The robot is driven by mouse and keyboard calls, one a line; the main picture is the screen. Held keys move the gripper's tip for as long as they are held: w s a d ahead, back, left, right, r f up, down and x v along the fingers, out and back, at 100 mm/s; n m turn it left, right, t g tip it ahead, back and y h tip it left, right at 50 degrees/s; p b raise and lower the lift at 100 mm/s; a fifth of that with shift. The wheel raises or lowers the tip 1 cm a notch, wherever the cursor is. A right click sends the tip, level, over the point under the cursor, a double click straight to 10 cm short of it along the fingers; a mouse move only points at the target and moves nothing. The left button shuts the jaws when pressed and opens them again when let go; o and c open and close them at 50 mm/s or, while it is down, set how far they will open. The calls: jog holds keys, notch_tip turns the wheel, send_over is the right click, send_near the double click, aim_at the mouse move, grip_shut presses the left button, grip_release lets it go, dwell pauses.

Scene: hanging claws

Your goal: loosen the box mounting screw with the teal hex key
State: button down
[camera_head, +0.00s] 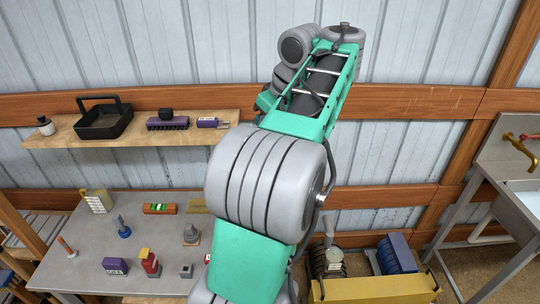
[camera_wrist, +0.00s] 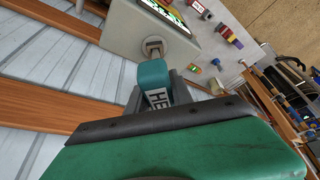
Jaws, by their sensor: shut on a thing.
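In the wrist view a teal hex key (camera_wrist: 152,74) with a white "HEX" label on its dark part is held between the dark fingers of my gripper (camera_wrist: 160,98). Its teal end points up toward a metal screw (camera_wrist: 153,46) on the lower face of a grey box (camera_wrist: 122,30). The teal end is very close to the screw; I cannot tell whether it touches or is seated. My green gripper body covers the bottom of this view. In the head view my arm fills the middle, and the gripper, key and box do not show.
A wooden shelf (camera_head: 72,135) on the left holds a black caddy (camera_head: 103,121) and small items. Below it, a grey table (camera_head: 88,258) carries several tools and blocks. A sink (camera_head: 525,190) stands at the right; a yellow bin (camera_head: 375,289) is at lower right.

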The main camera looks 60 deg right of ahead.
jog(key=c, duration=1.1)
grip_release()
jog(key=shift+o, duration=0.2)
jog(key=shift+r, duration=0.1)
